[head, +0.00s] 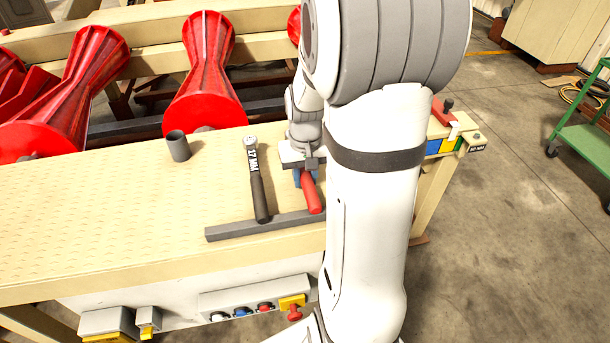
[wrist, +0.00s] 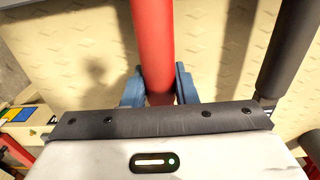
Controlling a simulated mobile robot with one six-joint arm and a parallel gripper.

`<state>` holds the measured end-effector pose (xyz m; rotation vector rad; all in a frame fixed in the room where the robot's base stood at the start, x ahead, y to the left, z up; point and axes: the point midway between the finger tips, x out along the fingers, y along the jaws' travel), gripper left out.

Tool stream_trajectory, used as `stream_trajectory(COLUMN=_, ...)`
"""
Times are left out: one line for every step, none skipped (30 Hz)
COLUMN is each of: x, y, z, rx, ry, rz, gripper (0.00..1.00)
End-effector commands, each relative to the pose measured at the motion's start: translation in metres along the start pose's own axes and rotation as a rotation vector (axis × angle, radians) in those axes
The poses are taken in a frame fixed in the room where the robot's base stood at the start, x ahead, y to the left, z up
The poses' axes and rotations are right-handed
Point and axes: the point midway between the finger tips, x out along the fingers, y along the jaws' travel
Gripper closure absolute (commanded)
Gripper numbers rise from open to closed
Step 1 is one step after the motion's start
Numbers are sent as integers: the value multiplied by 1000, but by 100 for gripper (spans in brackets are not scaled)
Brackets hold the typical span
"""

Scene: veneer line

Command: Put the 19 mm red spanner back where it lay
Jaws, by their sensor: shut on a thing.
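The red spanner (head: 311,192) shows its red handle just above or on the beige treadplate bench top (head: 110,205), close to the dark grey bar. My gripper (head: 303,178) is shut on the red handle; its blue fingers show on both sides of the handle (wrist: 152,45) in the wrist view (wrist: 160,88). The spanner's head is hidden, and its size mark does not show. I cannot tell whether the spanner touches the bench. A black-handled spanner marked 17 MM (head: 257,185) lies to the left, its lower end at the bar; a dark handle (wrist: 295,45) shows at right in the wrist view.
A dark grey bar (head: 265,226) runs along the bench's front part. A grey cup (head: 178,146) stands left of the black spanner. Red rollers (head: 205,100) are behind the bench. Buttons (head: 265,307) are on the front panel. The left of the bench is clear.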

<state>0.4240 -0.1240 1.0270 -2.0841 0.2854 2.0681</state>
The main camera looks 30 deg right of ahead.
Motion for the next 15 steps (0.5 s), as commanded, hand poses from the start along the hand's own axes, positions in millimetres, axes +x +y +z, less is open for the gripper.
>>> stream_trajectory(x=-1, y=0, z=0, rx=0, ry=1, rz=0, gripper=100)
stream_trajectory(x=-1, y=0, z=0, rx=0, ry=1, rz=0, gripper=100)
stream_trajectory(x=-1, y=0, z=0, rx=0, ry=1, rz=0, gripper=100)
stream_trajectory(x=-1, y=0, z=0, rx=0, ry=1, rz=0, gripper=100)
stream_trajectory(x=-1, y=0, z=0, rx=0, ry=1, rz=0, gripper=100)
stream_trajectory(x=-1, y=0, z=0, rx=0, ry=1, rz=0, gripper=71)
stream_trajectory(x=-1, y=0, z=0, rx=0, ry=1, rz=0, gripper=69)
stream_trajectory(x=-1, y=0, z=0, rx=0, ry=1, rz=0, gripper=66)
stream_trajectory(x=-1, y=0, z=0, rx=0, ry=1, rz=0, gripper=63)
stream_trajectory(x=-1, y=0, z=0, rx=0, ry=1, rz=0, gripper=61)
stream_trajectory(x=-1, y=0, z=0, rx=0, ry=1, rz=0, gripper=58)
stream_trajectory(x=-1, y=0, z=0, rx=0, ry=1, rz=0, gripper=55)
stream_trajectory(x=0, y=0, z=0, rx=0, ry=1, rz=0, gripper=52)
stream_trajectory(x=0, y=0, z=0, rx=0, ry=0, rz=0, gripper=50)
stream_trajectory(x=0, y=0, z=0, rx=0, ry=0, rz=0, gripper=49)
